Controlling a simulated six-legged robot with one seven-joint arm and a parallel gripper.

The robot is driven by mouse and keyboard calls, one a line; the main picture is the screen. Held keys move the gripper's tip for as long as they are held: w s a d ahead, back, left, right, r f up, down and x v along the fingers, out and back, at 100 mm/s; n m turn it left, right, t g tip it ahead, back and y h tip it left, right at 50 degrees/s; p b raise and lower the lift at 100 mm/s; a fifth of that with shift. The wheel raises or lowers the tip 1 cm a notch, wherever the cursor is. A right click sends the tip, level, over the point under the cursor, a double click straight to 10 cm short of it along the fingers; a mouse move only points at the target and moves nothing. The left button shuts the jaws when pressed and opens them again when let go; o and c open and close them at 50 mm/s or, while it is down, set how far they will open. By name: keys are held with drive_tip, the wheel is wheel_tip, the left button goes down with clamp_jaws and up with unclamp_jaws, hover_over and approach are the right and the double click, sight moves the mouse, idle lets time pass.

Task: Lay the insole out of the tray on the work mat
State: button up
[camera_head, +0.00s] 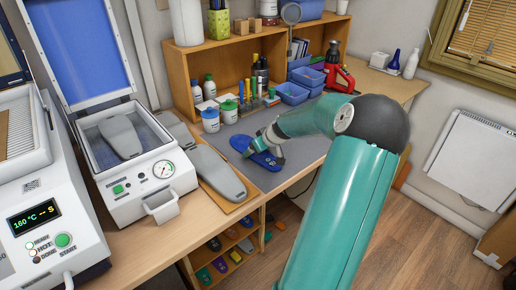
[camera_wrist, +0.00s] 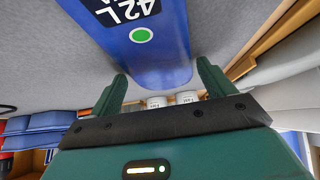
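A blue insole (camera_head: 257,158) with a rounded end is at the grey work mat (camera_head: 240,128) on the bench; I cannot tell whether it rests fully on the mat. In the wrist view, the insole (camera_wrist: 150,65) shows a dark "42L" label and a green dot. My gripper (camera_head: 268,148) is at the insole, pointing down and left. In the wrist view its two fingers (camera_wrist: 162,76) stand apart, one on each side of the insole's rounded end. Whether both fingers press on its edges is not clear. I cannot make out the tray.
A grey foot form (camera_head: 217,172) lies on a board left of the mat. A press with a raised blue lid (camera_head: 80,45) stands further left. Lidded jars (camera_head: 229,111), blue bins (camera_head: 292,93) and a red tool (camera_head: 338,76) line the back. The mat's right part is mostly beneath my arm.

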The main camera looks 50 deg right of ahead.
drive_tip(key=shift+o, duration=0.9)
drive_tip(key=shift+r, duration=0.2)
drive_tip(key=v, duration=1.2)
drive_tip(key=shift+f, duration=0.1)
drive_tip(key=shift+c, duration=0.4)
idle(1.0)
